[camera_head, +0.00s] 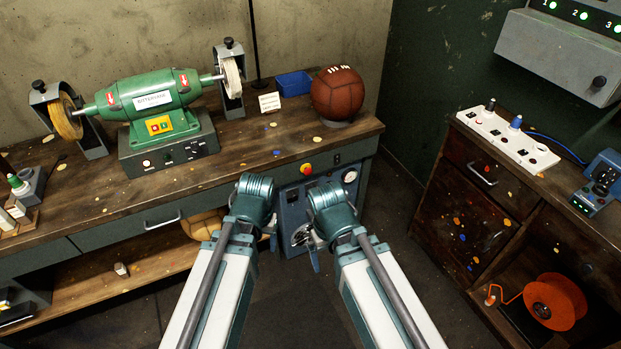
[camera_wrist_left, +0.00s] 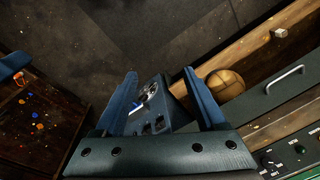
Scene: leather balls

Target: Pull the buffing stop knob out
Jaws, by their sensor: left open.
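A red knob on a yellow base (camera_head: 307,169) sits on the front edge of the workbench, above a blue-grey control box; it looks like the stop knob. I cannot tell from here whether it is pushed in or out. The green buffing machine (camera_head: 153,97) stands on the bench. My left gripper (camera_head: 272,241) hangs below and left of the knob, mostly hidden by its wrist. In the left wrist view, my left gripper (camera_wrist_left: 160,73) is open and empty, with the control box (camera_wrist_left: 152,108) beyond its fingers. My right gripper (camera_head: 314,258) is mostly hidden by its own wrist, in front of the box.
A brown leather ball (camera_head: 337,92) rests on the bench near its right end, beside a blue tray (camera_head: 294,83). A drawer handle (camera_head: 162,220) juts from the bench front. A dark cabinet (camera_head: 470,215) stands at the right. Floor between bench and cabinet is free.

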